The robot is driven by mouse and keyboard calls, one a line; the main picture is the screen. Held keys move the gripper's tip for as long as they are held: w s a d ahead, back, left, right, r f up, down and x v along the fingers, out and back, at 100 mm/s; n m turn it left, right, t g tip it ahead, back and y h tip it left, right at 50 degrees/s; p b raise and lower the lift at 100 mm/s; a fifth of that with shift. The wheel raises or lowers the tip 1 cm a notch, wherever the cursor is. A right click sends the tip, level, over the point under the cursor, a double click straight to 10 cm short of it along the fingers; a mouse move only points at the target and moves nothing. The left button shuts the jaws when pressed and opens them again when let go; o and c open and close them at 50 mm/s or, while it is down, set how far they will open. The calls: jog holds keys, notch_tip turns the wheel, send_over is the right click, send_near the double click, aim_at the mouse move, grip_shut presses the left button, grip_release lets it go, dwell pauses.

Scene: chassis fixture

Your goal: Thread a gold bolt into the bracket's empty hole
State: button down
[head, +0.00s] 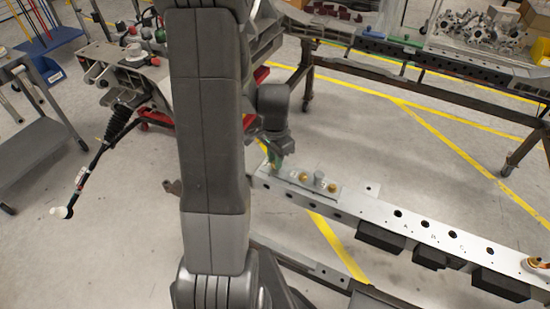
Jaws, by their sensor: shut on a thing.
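My gripper (276,163) is at the left end of a light grey rail, pointing down, with its tips low over the bracket's left end. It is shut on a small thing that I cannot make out. The bracket (343,196) is a pale plate lying along the rail's left part. Two gold bolt heads (303,177) show on it, the second (332,188) further right. A grey knob-like piece (319,178) stands between them. The bracket's empty hole is not visible; my gripper and arm cover the left end.
The rail (450,233) runs to the lower right, with dark holes and black blocks (382,236) along its front. An orange and white part (537,264) sits at its right end. A cart (40,125) stands at left, a loaded bench (440,62) behind. Open floor lies between.

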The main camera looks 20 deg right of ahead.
jog(key=m, duration=0.7)
jog(key=shift+s+a+f, duration=0.1)
jog(key=shift+s+f, duration=0.05)
jog(key=shift+f, duration=0.15)
jog(key=m, duration=0.4)
jog(key=shift+m+b, duration=0.3)
jog(key=shift+b, duration=0.1)
jog(key=m, duration=0.3)
jog(key=shift+f, duration=0.1)
jog(key=c, duration=1.3)
grip_release()
jog(key=shift+o, duration=0.2)
jog(key=r+p, duration=0.2)
jog(key=r, duration=0.1)
jog(key=shift+w, duration=0.2)
jog(key=shift+f, duration=0.15)
